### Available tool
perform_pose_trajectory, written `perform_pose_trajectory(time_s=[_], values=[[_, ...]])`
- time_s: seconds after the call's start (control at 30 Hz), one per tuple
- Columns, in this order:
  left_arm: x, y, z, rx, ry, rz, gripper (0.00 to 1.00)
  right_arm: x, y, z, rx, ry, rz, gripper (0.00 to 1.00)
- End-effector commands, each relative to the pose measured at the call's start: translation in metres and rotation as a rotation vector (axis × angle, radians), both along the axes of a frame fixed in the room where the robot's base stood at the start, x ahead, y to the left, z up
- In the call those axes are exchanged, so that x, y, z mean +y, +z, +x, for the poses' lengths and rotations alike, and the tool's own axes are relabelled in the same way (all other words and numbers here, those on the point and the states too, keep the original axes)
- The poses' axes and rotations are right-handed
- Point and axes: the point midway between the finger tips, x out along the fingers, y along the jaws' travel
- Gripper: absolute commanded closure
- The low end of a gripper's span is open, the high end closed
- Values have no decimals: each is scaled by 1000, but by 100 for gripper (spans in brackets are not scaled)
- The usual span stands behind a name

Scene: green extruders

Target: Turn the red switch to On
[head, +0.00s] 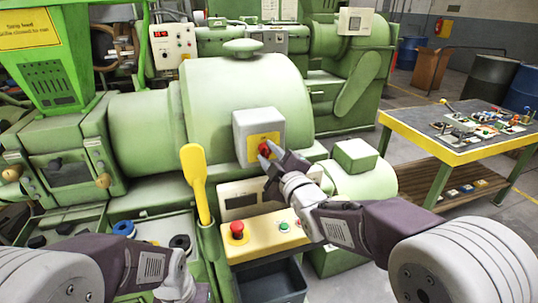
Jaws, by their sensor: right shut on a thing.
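The red switch (264,149) sits on a yellow plate on the front of a grey box (242,125), fixed to the green extruder (215,100). My right gripper (268,153) is at the switch, its fingers shut on the red knob. The gripper partly covers the knob and the plate, so I cannot read the switch's position. My left arm (110,265) shows at the lower left. Its gripper's fingers cannot be made out.
Below the switch is a yellow control panel (262,245) with a red mushroom button (237,229) and a green button (284,226). A yellow lever (196,180) stands to the left. A yellow-edged table (440,152) with small parts is at the right.

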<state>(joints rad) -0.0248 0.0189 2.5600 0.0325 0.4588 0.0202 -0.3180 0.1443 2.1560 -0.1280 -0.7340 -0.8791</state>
Motion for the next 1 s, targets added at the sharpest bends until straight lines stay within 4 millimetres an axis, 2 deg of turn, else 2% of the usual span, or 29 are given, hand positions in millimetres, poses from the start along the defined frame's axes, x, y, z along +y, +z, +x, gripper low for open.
perform_pose_trajectory(time_s=[0.37,1.0], values=[[0,-21,0,0,0,0,64,0,-4,0,51,0,164,100],[0,-72,0,0,0,0,64,1,-5,0,237,1,737,100]])
